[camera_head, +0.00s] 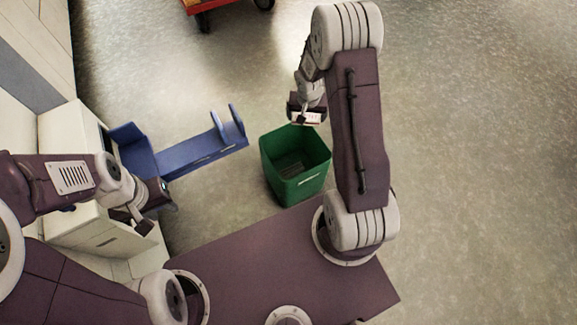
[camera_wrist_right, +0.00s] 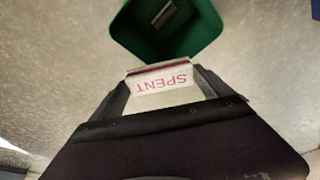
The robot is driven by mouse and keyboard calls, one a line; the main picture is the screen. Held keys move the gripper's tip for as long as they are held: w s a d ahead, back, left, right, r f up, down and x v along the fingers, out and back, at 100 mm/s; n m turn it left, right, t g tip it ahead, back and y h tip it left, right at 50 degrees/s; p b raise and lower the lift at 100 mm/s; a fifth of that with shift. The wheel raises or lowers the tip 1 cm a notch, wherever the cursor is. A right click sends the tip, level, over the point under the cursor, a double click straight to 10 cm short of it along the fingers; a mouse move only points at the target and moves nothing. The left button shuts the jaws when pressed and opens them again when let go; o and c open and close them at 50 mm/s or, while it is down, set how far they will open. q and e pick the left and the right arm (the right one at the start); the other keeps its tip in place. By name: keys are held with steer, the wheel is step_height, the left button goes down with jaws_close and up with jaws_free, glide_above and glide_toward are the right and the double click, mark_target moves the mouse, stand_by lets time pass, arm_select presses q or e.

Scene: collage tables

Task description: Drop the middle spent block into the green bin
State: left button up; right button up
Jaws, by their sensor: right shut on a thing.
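My right gripper (camera_head: 303,113) is shut on a white block with red SPENT lettering (camera_wrist_right: 165,84), seen between its fingers in the right wrist view. The block (camera_head: 312,118) also shows in the head view at the far rim of the green bin (camera_head: 296,190). The bin (camera_wrist_right: 135,32) lies just beyond the block in the right wrist view, its mouth open. A small pale piece (camera_wrist_right: 163,14) shows inside the bin; I cannot tell what it is. My left gripper (camera_head: 131,220) appears open and empty at the left, by the pale cabinet.
A blue bracket-shaped stand (camera_head: 190,155) is left of the bin. A pale cabinet (camera_head: 85,225) stands at the left edge. A red cart (camera_head: 208,4) is at the top. The grey floor to the right is clear.

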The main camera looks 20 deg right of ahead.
arm_select(q)
step_height(320, 180, down, 12)
steer(key=b, duration=0.9)
steer(key=shift+a+r, duration=0.15)
steer(key=shift+r, duration=0.1)
arm_select(e)
step_height(320, 180, down, 12)
steer(key=a, duration=0.1)
steer(key=shift+a+f+n, duration=0.2)
steer(key=shift+a+n, duration=0.1)
steer(key=shift+a, duration=0.1)
arm_select(q)
steer(key=shift+s, duration=0.1)
arm_select(e)
steer(key=o, duration=1.1)
steer(key=shift+c, duration=0.2)
arm_select(q)
step_height(320, 180, up, 5)
steer(key=p, duration=0.5)
arm_select(e)
steer(key=v, duration=0.9)
steer(key=shift+r, duration=0.1)
